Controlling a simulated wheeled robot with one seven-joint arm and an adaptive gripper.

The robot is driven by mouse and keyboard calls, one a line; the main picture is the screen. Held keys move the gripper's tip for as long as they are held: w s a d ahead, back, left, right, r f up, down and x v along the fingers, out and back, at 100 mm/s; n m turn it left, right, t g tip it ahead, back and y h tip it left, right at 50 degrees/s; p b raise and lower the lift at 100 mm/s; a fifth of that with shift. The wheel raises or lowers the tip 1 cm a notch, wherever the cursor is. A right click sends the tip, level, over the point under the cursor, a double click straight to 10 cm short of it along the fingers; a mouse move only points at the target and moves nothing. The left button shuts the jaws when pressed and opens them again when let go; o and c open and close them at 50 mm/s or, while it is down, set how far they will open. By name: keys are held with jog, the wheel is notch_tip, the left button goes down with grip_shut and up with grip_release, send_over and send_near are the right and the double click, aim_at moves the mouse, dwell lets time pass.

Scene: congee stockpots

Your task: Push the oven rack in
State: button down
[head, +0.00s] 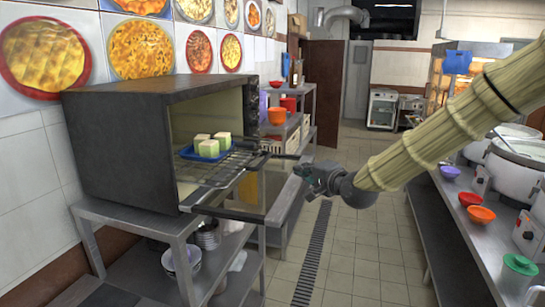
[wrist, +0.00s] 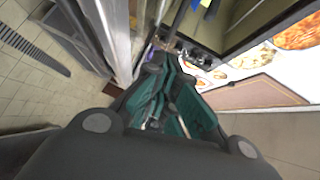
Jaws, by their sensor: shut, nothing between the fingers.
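The dark oven (head: 125,150) stands open at the left in the head view, on a metal table. Its wire rack (head: 222,174) sticks partly out of the opening, over the lowered door (head: 285,202). A blue tray (head: 187,154) with several pale green-topped blocks (head: 209,148) sits on the rack. My gripper (head: 301,171) is shut and empty, just right of the rack's outer end and near the door's outer edge. Whether it touches either is unclear. In the wrist view my gripper's teal fingers (wrist: 168,65) point toward the oven's opening (wrist: 235,25), which appears rotated.
A metal shelf (head: 305,107) with bowls stands beyond the oven. A counter (head: 480,240) with large pots and bowls runs along the right. The tiled aisle (head: 355,240) between them is clear.

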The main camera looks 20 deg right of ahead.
jog(key=w, duration=0.1)
jog(key=p, duration=0.3)
send_near(269, 157)
jog(key=d, duration=0.3)
jog(key=shift+w+f, duration=0.3)
jog(key=shift+w, duration=0.45)
jog(key=shift+w+a+r+p, duration=0.15)
jog(key=shift+r+p, duration=0.25)
jog(key=shift+p, duration=0.15)
jog(key=shift+a+r, duration=0.15)
jog(key=shift+a, duration=0.2)
jog(key=w+a+f, duration=0.1)
jog(key=w+a+p, duration=0.1)
jog(key=shift+w+f+p, duration=0.3)
jog(key=shift+w+f, duration=0.1)
jog(key=shift+s+a+r, duration=0.25)
jog(key=shift+a, duration=0.05)
jog(key=shift+w+f, duration=0.25)
jog(key=shift+w, duration=0.05)
jog(key=shift+s, duration=0.1)
jog(key=shift+a+r, duration=0.1)
